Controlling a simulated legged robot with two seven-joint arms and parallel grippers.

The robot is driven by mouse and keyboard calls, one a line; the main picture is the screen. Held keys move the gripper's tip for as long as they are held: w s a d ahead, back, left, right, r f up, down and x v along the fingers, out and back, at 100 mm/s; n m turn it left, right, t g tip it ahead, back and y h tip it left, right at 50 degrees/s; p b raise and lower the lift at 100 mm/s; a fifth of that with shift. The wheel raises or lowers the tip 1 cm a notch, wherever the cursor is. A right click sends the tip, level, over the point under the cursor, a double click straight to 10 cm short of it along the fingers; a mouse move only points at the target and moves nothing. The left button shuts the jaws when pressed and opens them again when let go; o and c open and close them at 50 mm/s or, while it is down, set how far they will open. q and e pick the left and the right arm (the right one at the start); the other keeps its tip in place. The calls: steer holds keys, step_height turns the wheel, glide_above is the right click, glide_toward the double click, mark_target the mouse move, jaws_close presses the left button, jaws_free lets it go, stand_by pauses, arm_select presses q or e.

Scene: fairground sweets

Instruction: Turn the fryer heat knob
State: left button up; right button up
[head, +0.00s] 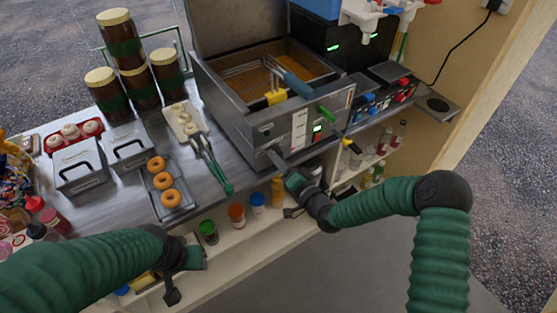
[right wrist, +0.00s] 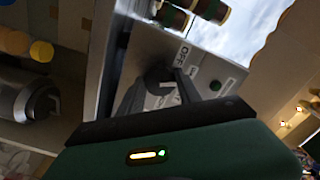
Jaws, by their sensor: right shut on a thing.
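The steel fryer (head: 285,125) stands on the counter, its lid raised and a basket with a blue handle (head: 298,84) in its oil well.
Green-handled tongs (head: 213,165) and a tray of doughnuts (head: 152,197) lie left of the fryer. Several bottles (head: 258,203) stand on the shelf below. A green-lit indicator (head: 317,128) is on the fryer's panel. The floor in front is clear.

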steer(key=shift+d+f, duration=0.15)
steer(key=shift+f, duration=0.05)
steer(key=o, duration=1.1)
steer(key=shift+o, duration=1.2)
steer(key=shift+d+r, duration=0.1)
steer(key=shift+s, duration=0.1)
steer(key=v, duration=1.6)
steer(key=shift+s+d+b, duration=0.25)
steer(key=shift+b, duration=0.1)
